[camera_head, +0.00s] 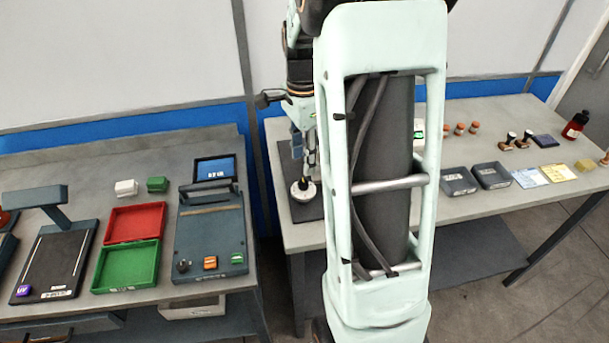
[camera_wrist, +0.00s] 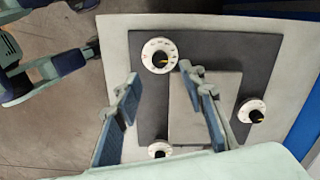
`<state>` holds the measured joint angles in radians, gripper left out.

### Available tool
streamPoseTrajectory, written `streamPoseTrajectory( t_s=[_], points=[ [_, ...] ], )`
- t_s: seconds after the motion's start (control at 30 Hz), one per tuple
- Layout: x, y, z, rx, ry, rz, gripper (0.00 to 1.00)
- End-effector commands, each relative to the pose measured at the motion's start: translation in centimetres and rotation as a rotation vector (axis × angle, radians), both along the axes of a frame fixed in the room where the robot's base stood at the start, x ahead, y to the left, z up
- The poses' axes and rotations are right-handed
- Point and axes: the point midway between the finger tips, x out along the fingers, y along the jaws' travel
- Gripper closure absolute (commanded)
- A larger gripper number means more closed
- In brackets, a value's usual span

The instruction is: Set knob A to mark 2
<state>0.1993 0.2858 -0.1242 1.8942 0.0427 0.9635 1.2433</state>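Three knobs with white dial faces and black centres show in the wrist view on a dark mat: an upper knob (camera_wrist: 160,56), a right knob (camera_wrist: 251,111) and a lower knob (camera_wrist: 159,149). In the head view one dial (camera_head: 302,190) shows below my gripper (camera_head: 307,168); the other dials are hidden.
A grey block (camera_wrist: 184,132) lies on the mat (camera_wrist: 151,100) among the knobs, partly behind my right finger. On the left bench are red (camera_head: 135,222) and green (camera_head: 125,265) trays and a device with a screen (camera_head: 214,169). Dark trays (camera_head: 458,181) stand on the right bench.

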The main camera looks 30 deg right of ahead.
Motion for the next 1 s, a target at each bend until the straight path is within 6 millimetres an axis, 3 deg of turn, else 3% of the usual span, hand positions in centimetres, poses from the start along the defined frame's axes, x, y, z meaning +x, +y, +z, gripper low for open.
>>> streamPoseTrajectory(
  t_s=[0.2, 0.4, 0.8, 1.0],
  points=[
    [-0.2, 0.0, -4.4, 0.002, 0.006, -0.002, 0.63],
    [-0.1, 0.0, -6.8, 0.001, 0.003, -0.003, 0.63],
    [-0.1, 0.0, -7.6, 0.0, 0.001, -0.003, 0.63],
    [0.0, 0.0, -7.6, 0.0, 0.001, -0.003, 0.85]
  ],
)
